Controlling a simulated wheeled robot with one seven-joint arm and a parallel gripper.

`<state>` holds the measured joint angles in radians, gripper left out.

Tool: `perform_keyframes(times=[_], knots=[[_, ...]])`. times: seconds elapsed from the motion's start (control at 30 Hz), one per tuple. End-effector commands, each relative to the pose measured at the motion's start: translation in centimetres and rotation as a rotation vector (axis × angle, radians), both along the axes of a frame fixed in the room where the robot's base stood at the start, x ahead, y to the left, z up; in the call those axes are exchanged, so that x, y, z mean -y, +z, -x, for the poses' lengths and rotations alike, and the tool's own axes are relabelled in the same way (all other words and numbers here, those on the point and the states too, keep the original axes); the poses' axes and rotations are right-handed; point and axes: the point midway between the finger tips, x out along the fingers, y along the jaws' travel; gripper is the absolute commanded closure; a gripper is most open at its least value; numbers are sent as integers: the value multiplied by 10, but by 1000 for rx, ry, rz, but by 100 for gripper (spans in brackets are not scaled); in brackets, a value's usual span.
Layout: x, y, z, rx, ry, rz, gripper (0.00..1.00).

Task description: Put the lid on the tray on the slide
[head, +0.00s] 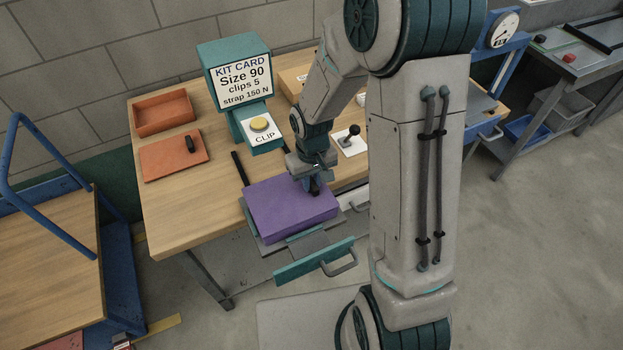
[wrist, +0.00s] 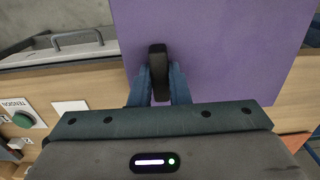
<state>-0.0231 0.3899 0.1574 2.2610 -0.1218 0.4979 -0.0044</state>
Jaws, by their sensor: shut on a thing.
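A purple lid (head: 290,212) lies flat over the slide at the front edge of the bench. My gripper (head: 314,188) is above it, pointing down. In the wrist view my gripper (wrist: 160,88) is shut on the lid's black handle (wrist: 158,62), and the purple lid (wrist: 215,45) fills the upper right. The slide (head: 304,245) is pulled out, with a teal front panel (head: 300,265) and a grey handle. Whatever tray is under the lid is hidden, and I cannot tell whether the lid rests on it or hangs just above.
An orange tray (head: 163,112) and an orange lid (head: 165,158) with a black handle lie at the bench's left. A black lever (head: 350,136) is right of my gripper.

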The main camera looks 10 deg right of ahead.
Motion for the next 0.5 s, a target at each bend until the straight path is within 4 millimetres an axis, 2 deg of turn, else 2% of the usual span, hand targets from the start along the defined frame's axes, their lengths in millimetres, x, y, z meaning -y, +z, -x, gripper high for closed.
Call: perform_keyframes(times=[0.03,0.07,0.1,0.13,0.17,0.5], knots=[[0,0,0,0,0,0,100],[0,1,0,0,0,0,81],[0,1,0,0,0,0,70],[0,1,0,0,0,0,62],[0,0,0,0,0,0,59],[0,3,0,1,0,0,59]])
